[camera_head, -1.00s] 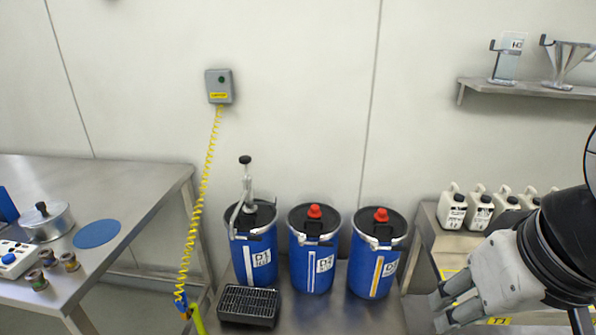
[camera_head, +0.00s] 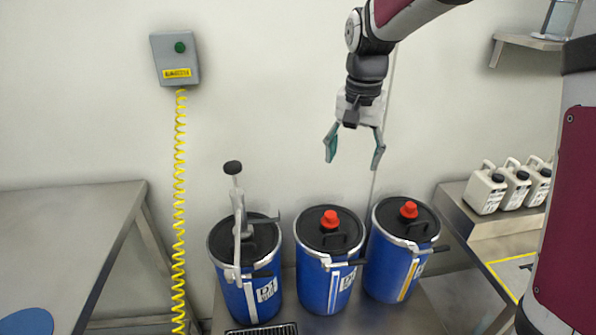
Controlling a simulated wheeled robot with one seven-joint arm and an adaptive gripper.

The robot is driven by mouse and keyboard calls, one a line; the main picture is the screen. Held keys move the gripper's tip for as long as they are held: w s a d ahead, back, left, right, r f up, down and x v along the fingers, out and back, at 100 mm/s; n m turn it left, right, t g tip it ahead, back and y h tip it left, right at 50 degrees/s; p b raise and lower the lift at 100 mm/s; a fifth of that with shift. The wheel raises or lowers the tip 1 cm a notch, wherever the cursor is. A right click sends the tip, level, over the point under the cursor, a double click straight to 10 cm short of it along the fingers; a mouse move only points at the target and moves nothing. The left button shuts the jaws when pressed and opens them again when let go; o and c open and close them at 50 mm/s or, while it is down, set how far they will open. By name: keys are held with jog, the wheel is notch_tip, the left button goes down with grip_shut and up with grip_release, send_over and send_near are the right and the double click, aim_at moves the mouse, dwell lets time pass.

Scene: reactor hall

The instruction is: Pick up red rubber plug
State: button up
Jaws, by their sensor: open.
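Two red rubber plugs show in the head view. One red plug (camera_head: 330,218) sits on the black lid of the middle blue drum (camera_head: 314,285). Another red plug (camera_head: 409,209) sits on the lid of the right blue drum (camera_head: 386,268). My gripper (camera_head: 353,156) is open and empty, pointing down in the air. In the picture it is above the middle and right drums, between the two plugs. How far it is from the plugs in depth I cannot tell.
A left blue drum (camera_head: 237,297) carries a tall hand pump (camera_head: 238,205). A yellow coiled cable (camera_head: 179,200) hangs from a grey wall box (camera_head: 175,59). White jugs (camera_head: 486,189) stand at right; a metal table (camera_head: 62,240) is at left. A wall shelf (camera_head: 528,41) is upper right.

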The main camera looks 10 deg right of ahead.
jog(key=w+f+m+g+b, duration=0.1)
jog(key=w+f+m+b, duration=0.1)
jog(key=w+f, duration=0.85)
send_over(331, 214)
jog(key=f, duration=0.9)
jog(key=shift+w+d+f, duration=0.2)
jog(key=shift+d, duration=0.15)
jog(key=shift+s+a+f, duration=0.1)
jog(key=shift+a+f, duration=0.05)
jog(key=shift+f, duration=0.8)
jog(key=shift+s+a+f, duration=0.1)
jog(key=shift+f, duration=0.85)
jog(key=shift+s+a+f, duration=0.1)
jog(key=shift+a+f, duration=0.05)
jog(key=shift+f, duration=0.8)
jog(key=shift+c, duration=0.2)
jog(key=c, duration=1.1)
